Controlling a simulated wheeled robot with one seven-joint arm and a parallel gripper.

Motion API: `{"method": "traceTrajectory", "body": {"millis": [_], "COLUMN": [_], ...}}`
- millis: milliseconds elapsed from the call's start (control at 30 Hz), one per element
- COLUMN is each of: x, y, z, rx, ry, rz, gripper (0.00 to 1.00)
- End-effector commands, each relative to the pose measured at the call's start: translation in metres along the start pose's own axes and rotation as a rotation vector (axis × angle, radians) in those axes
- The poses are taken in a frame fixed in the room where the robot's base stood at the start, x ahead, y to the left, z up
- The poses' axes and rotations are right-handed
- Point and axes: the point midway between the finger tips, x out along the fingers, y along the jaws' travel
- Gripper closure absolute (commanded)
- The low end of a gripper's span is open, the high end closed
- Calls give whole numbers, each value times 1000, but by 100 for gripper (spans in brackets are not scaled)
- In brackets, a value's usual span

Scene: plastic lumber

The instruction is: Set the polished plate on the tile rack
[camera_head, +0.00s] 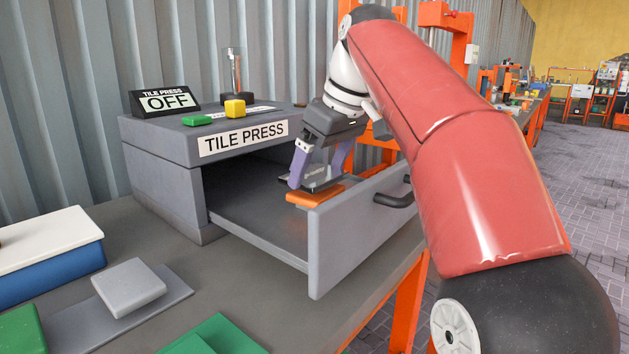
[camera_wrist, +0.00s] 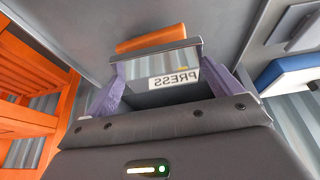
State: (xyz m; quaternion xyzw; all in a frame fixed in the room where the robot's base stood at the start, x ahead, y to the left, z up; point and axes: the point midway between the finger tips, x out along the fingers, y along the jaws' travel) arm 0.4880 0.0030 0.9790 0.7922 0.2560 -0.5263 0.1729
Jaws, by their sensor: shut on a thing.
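The polished plate (camera_wrist: 155,68) is mirror-like and reflects the PRESS label in the wrist view. My gripper (camera_wrist: 161,85) has its purple fingers shut on it, one at each side. In the head view my gripper (camera_head: 318,182) points down into the open drawer (camera_head: 262,212) of the tile press (camera_head: 160,150), and the plate (camera_head: 322,186) shows only partly between the fingers. An orange tile (camera_head: 313,195) is just under the gripper at the drawer front; it also shows beyond the plate in the wrist view (camera_wrist: 150,44). I cannot tell which thing is the tile rack.
The drawer front (camera_head: 355,232) with a black handle (camera_head: 393,200) rises beside my gripper. At the left, a grey tile (camera_head: 128,287) lies on a flat grey slab (camera_head: 167,291), near a blue-and-white box (camera_head: 50,260) and green pieces (camera_head: 212,338).

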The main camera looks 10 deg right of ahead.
Motion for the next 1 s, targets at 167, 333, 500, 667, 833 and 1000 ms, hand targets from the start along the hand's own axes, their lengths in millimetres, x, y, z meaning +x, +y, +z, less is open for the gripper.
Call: {"method": "traceTrajectory", "body": {"millis": [167, 333, 500, 667, 833, 1000], "x": [11, 9, 13, 13, 13, 6], "y": [3, 3, 2, 3, 3, 3], "z": [8, 7, 9, 9, 9, 8], "rx": [1, 1, 1, 2, 2, 1], "ry": [0, 0, -1, -1, -1, 0], "rz": [-2, -2, -2, -3, -2, -1], "gripper": [39, 39, 39, 0, 0, 0]}}
